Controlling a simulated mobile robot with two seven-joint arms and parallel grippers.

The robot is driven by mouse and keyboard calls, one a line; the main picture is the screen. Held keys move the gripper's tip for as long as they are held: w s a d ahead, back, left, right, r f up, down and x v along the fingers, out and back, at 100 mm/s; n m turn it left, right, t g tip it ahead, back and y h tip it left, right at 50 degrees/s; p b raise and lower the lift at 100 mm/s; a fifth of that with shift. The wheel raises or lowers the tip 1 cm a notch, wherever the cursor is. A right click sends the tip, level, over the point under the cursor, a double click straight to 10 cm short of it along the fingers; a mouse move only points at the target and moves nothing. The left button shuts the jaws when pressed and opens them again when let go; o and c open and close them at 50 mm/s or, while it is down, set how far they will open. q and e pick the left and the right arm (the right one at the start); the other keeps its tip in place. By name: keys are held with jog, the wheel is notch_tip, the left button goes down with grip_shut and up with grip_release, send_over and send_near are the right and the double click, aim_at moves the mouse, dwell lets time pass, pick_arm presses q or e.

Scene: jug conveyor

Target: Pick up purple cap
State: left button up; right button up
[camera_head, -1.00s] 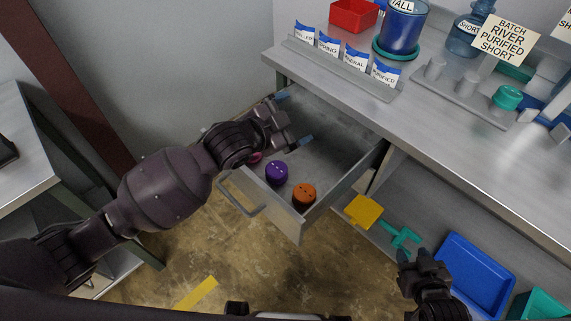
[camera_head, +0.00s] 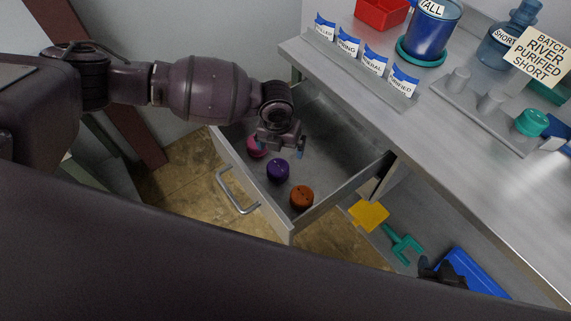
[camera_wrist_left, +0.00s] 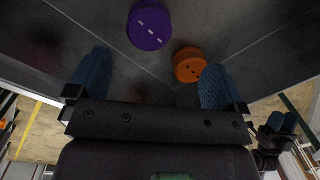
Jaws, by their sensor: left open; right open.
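The purple cap (camera_head: 278,170) lies in the open drawer (camera_head: 342,179), between a pink cap (camera_head: 257,147) and an orange cap (camera_head: 302,197). My left gripper (camera_head: 283,153) is over the drawer, just behind the purple cap in the head view, open and empty. In the left wrist view the purple cap (camera_wrist_left: 149,25) is at the top, ahead of the gap between the blue fingertips (camera_wrist_left: 150,88). The orange cap (camera_wrist_left: 189,65) is nearer the right finger. My right gripper (camera_head: 443,271) shows as a dark part at lower right, mostly hidden by my body.
The drawer's front wall and handle (camera_head: 237,192) are on the near side. The counter (camera_head: 440,128) overhangs at right, with label flags, a blue jug (camera_head: 433,30) and a red bin (camera_head: 381,13). A teal tool (camera_head: 403,243) and a blue tray (camera_head: 474,274) lie below.

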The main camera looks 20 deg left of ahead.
aim_at(277, 168)
pick_arm(q)
jog(key=m, duration=0.1)
jog(key=s+a+m, duration=0.1)
jog(key=m, duration=0.1)
jog(key=shift+g+y, duration=0.3)
jog(key=shift+m, duration=0.3)
notch_tip(277, 168, down, 6)
jog(key=shift+d+r, duration=0.1)
jog(key=shift+r, duration=0.15)
jog(key=shift+f, duration=2.65)
jog(key=c, duration=1)
